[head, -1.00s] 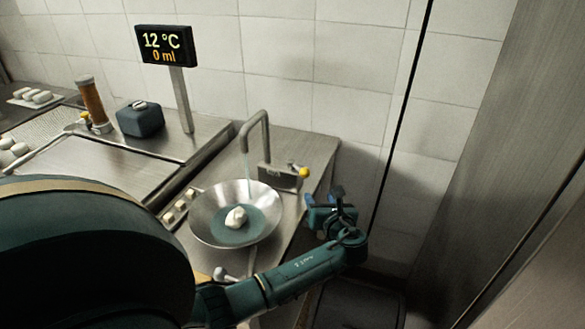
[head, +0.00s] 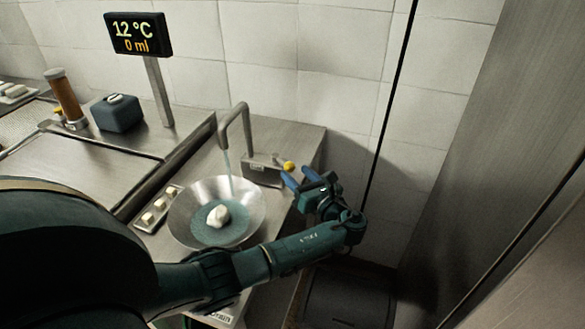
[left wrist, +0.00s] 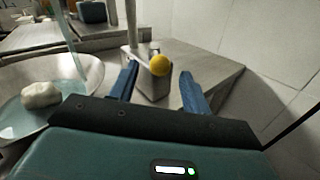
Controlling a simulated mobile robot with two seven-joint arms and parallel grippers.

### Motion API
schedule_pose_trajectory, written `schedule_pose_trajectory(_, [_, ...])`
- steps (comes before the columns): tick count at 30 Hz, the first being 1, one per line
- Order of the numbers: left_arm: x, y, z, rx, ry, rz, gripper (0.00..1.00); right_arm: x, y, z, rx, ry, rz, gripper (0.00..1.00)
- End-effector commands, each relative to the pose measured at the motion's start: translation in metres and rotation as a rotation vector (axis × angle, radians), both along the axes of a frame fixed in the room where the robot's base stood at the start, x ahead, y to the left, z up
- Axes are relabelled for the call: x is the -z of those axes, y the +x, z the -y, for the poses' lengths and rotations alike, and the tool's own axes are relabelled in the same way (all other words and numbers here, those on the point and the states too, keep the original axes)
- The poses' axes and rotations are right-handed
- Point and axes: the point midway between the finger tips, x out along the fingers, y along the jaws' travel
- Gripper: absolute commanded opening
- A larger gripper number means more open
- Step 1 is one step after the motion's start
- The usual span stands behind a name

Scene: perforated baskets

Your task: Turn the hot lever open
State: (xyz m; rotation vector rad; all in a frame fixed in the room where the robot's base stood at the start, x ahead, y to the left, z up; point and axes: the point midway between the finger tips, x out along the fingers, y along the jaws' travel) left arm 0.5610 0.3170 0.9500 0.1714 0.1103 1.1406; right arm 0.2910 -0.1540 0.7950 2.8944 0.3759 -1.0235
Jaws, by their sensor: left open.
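A lever with a yellow round knob (head: 289,166) sticks out from the right side of the metal tap box (head: 262,170). My left gripper (head: 299,178) is open, just right of and below the knob in the head view. In the left wrist view the yellow knob (left wrist: 159,65) appears between the two blue fingers of my left gripper (left wrist: 158,72), near their tips. I cannot tell whether they touch it. The spout (head: 236,118) pours a thin stream into the bowl. The display (head: 138,34) reads 12 °C and 0 ml. My right gripper is not in view.
A wide metal bowl (head: 183,196) holds water and a white lump (head: 217,215) under the spout. A strip with pale buttons (head: 155,209) lies left of it. A tiled wall stands behind the tap. The counter (head: 300,142) is bare behind the tap box.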

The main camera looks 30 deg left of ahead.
Motion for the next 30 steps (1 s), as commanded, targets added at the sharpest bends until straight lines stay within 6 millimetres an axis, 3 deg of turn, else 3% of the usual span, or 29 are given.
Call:
schedule_pose_trajectory(6, [0.000,0.010,-0.023,-0.001,0.001,-0.001,0.48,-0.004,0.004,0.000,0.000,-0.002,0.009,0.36])
schedule_pose_trajectory(17, [0.000,0.012,-0.027,0.001,-0.001,0.000,0.48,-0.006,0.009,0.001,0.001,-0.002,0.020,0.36])
schedule_pose_trajectory(30, [0.000,0.012,-0.026,0.001,-0.001,-0.001,0.12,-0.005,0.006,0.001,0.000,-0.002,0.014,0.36])
